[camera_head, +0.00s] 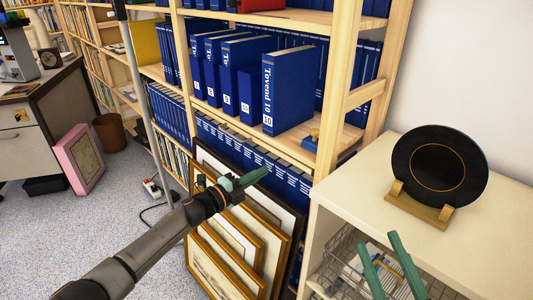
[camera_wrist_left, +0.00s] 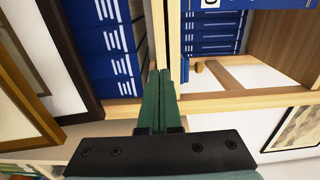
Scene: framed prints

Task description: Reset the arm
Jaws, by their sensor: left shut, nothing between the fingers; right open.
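My left arm reaches in from the lower left of the head view. Its left gripper (camera_head: 243,183) has green fingers that are shut and empty, in front of the framed prints (camera_head: 240,240) leaning against the bookshelf. In the left wrist view the left gripper's fingers (camera_wrist_left: 160,78) lie together with nothing between them, and the frames' edges show at the left. My right gripper (camera_head: 385,258) shows at the lower right of the head view, its two green fingers apart, in front of the white cabinet. The right arm itself is out of view.
A wooden bookshelf (camera_head: 345,95) holds blue binders (camera_head: 290,90). A black plate (camera_head: 438,165) on a wooden stand tops the white cabinet (camera_head: 345,190). A wire basket (camera_head: 345,255) sits inside it. A pink frame (camera_head: 79,158) and a bin (camera_head: 109,132) stand on the carpet at left.

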